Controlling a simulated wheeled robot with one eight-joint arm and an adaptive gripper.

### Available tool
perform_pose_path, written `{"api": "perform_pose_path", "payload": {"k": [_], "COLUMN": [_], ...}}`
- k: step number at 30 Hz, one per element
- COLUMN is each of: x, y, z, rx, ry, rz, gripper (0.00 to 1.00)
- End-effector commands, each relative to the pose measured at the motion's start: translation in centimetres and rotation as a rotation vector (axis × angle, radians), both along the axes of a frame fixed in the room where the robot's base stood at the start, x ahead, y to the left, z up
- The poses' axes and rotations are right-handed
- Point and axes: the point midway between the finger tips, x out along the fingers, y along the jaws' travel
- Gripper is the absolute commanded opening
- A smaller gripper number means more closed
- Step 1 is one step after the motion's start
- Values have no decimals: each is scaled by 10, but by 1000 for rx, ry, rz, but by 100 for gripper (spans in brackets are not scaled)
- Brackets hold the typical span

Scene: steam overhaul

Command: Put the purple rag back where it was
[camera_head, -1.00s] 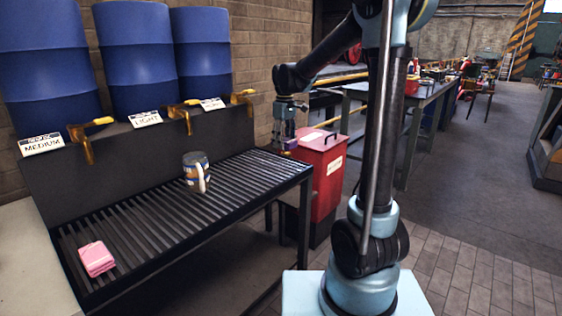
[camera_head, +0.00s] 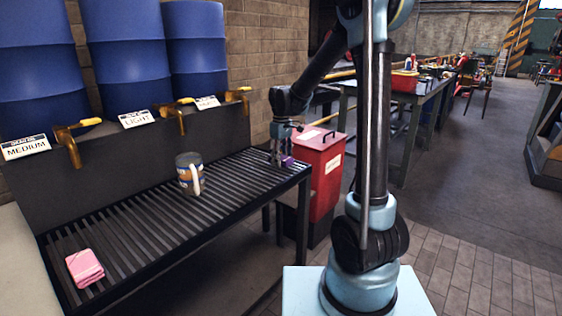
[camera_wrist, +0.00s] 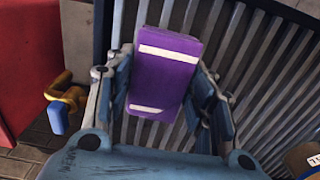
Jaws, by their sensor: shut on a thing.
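The purple rag (camera_wrist: 165,75) is a folded purple block with pale stripes, held between the fingers of my gripper (camera_wrist: 165,88) in the wrist view. In the head view my gripper (camera_head: 281,152) is over the right end of the slatted metal rack (camera_head: 140,232), with the purple rag (camera_head: 287,161) at its tips. The rag is at or just above the slats; I cannot tell whether it touches them. A folded pink rag (camera_head: 85,268) lies on the rack's near left end.
A red lidded bin (camera_head: 326,170) stands just beyond the rack's right end. Blue drums (camera_head: 130,60) with brass taps (camera_head: 172,112) line the back. Slats between can and gripper are clear.

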Motion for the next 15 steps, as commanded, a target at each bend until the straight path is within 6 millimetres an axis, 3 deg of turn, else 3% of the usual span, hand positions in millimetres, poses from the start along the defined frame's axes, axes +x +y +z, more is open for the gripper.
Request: {"api": "perform_pose_path", "payload": {"k": [3,14,15], "x": [0,0,0], "y": [0,0,0], "z": [-8,-11,-11], "rx": [0,0,0], "ry": [0,0,0], "rz": [0,0,0], "gripper": [19,19,54]}}
